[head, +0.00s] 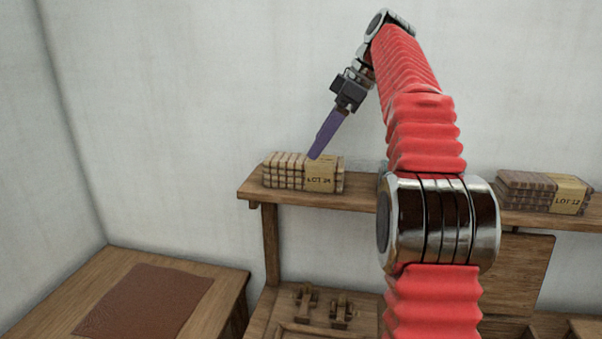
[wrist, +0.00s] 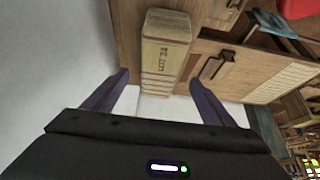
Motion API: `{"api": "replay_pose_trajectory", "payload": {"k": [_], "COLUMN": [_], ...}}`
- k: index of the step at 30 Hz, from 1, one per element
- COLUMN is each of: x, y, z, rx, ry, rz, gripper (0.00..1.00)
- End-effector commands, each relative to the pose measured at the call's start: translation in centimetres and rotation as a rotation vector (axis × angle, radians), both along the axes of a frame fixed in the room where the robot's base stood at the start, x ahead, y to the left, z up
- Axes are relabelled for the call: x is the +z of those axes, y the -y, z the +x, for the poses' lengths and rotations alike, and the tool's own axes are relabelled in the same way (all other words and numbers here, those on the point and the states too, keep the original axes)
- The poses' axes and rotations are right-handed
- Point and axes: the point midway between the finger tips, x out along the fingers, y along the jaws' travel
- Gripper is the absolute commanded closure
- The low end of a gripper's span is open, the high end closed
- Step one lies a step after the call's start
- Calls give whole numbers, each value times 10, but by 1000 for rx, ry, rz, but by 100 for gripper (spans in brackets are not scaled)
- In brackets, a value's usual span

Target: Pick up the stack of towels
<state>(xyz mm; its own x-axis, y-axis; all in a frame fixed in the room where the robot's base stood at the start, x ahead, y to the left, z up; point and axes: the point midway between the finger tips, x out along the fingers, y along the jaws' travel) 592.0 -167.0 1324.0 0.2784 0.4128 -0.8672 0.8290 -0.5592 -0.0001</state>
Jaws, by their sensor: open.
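A stack of folded towels (head: 284,171) with a tan band marked LOT 24 lies at the left end of a wooden shelf (head: 365,201). In the wrist view the same stack (wrist: 162,55) lies ahead of my fingers, roughly centred between them. A second banded stack, marked LOT 12 (head: 525,191), lies farther right on the shelf. My gripper (head: 316,155) is above the LOT 24 stack in the head view, pointing down and left. In the wrist view my gripper (wrist: 158,80) has its purple fingers apart with nothing between the tips. One finger hides the other in the head view.
A wooden table (head: 50,305) with a brown mat (head: 146,301) stands at the lower left. Below the shelf are small wooden fittings (head: 341,308). The white wall is close behind the shelf. The shelf between the stacks is partly hidden by my arm.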

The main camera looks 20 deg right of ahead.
Motion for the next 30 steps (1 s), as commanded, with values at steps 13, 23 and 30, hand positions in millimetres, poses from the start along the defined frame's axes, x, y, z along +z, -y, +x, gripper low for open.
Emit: {"api": "replay_pose_trajectory", "payload": {"k": [13,23,30], "x": [-35,-37,-48], "y": [-17,-18,-22], "z": [10,11,14], "rx": [1,1,1], "ry": [0,-1,-2], "rz": [0,-1,0], "gripper": [22,22,22]}}
